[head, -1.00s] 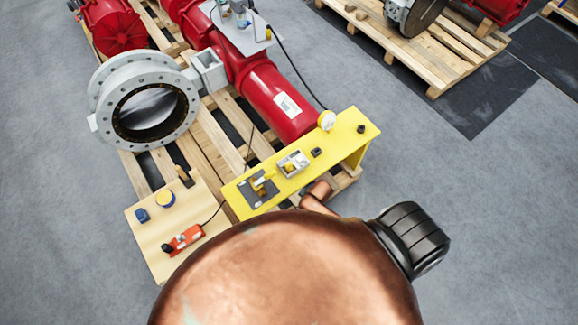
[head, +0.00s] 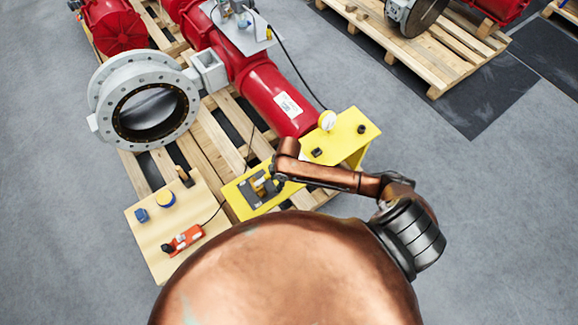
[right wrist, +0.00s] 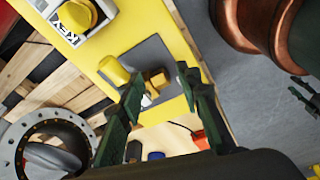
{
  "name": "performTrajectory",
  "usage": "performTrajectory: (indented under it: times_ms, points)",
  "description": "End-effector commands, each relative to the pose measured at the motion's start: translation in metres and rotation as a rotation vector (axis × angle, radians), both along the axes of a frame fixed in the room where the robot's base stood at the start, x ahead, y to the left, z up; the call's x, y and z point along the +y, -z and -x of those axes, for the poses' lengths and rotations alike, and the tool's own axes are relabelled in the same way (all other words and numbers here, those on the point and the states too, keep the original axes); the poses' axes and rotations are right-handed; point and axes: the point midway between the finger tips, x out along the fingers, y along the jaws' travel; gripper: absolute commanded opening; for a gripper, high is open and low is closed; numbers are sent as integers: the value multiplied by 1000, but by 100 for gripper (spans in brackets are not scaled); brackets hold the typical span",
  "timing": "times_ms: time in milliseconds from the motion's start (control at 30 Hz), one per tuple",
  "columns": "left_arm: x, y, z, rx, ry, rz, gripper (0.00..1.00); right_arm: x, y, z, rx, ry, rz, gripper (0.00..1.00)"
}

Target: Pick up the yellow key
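A yellow panel (head: 240,203) carries a grey plate (head: 256,192) with yellow parts on it. In the right wrist view a yellow block (right wrist: 157,79) and a yellow cylinder (right wrist: 113,70) stand at this plate. A white box marked KEY (right wrist: 63,28) with a round yellow knob (right wrist: 77,14) is at top left; my arm hides it in the head view. Which yellow part is the key is unclear. My right gripper (right wrist: 160,73) is open, its dark fingers apart and pointing at the yellow block; contact is unclear. Dark fingers at the right edge look like my left gripper (right wrist: 305,100).
A gauge (head: 327,120) stands on the panel. Behind are a red actuator (head: 268,88) and a grey valve (head: 147,107).

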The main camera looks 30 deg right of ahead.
Motion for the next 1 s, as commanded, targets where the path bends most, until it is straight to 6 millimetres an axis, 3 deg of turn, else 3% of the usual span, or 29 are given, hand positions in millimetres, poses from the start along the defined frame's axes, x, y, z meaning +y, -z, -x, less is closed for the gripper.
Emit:
performTrajectory:
  times_ms: [33, 200, 400, 767, 1000]
  points:
    - [0, 0, -3, -4, 1, 0, 40, -15, -3, -14, 1, -46, 36, 32]
    - [0, -1, -11, -15, 2, 1, 40, -68, -15, -50, 37, -183, 133, 32]
    - [-1, -1, -13, -17, 3, 1, 40, -104, -27, -69, 62, -237, 183, 32]
    - [0, 3, -8, -11, 2, 0, 40, -105, 6, -69, 67, -242, 186, 32]
    - [0, 6, -7, -8, 2, 1, 40, -100, 41, -66, 67, -241, 186, 32]
